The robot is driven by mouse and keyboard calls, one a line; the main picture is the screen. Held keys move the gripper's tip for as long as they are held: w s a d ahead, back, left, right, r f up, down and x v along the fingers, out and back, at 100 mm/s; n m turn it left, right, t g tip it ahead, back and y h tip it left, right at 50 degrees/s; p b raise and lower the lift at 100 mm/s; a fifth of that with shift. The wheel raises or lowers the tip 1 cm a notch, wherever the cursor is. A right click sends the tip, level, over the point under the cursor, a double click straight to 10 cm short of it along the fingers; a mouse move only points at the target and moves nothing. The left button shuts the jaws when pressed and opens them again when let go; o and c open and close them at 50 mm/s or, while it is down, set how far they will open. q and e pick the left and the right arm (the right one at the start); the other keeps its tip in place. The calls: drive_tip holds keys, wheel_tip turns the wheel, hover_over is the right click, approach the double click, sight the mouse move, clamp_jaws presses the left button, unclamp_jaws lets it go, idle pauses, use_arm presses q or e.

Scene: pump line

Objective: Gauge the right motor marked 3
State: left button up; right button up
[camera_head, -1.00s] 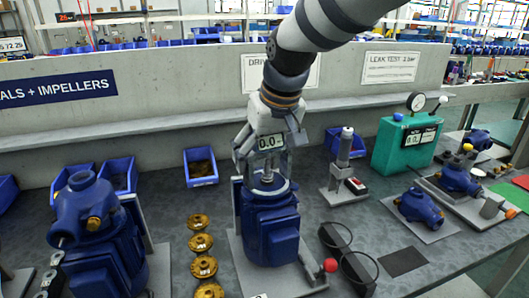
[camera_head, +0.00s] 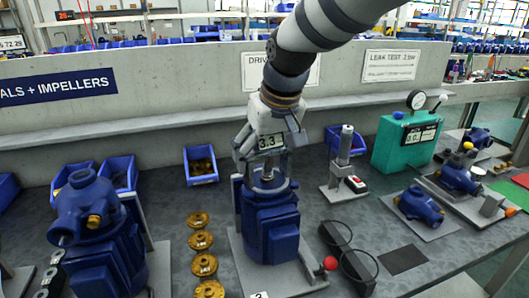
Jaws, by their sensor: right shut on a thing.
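My right gripper (camera_head: 262,127) is shut on a small gauge (camera_head: 271,141) whose display seems to read 3.3. The gauge sits over the upright shaft (camera_head: 267,172) at the top of the middle blue motor (camera_head: 271,222); I cannot tell exactly how its tip meets the shaft. The motor stands upright on a grey base plate (camera_head: 305,277). The label at the front of that plate is cut off at the frame's bottom edge. My left gripper is not in view.
A blue pump unit (camera_head: 88,205) stands at left, with several brass impellers (camera_head: 199,241) beside the motor. At right are a grey post stand (camera_head: 345,150), a green leak tester (camera_head: 405,145) and blue pump parts (camera_head: 419,205). Blue bins (camera_head: 201,165) line the back wall.

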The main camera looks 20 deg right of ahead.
drive_tip(key=o, duration=1.5)
drive_tip(key=shift+r, duration=4.5)
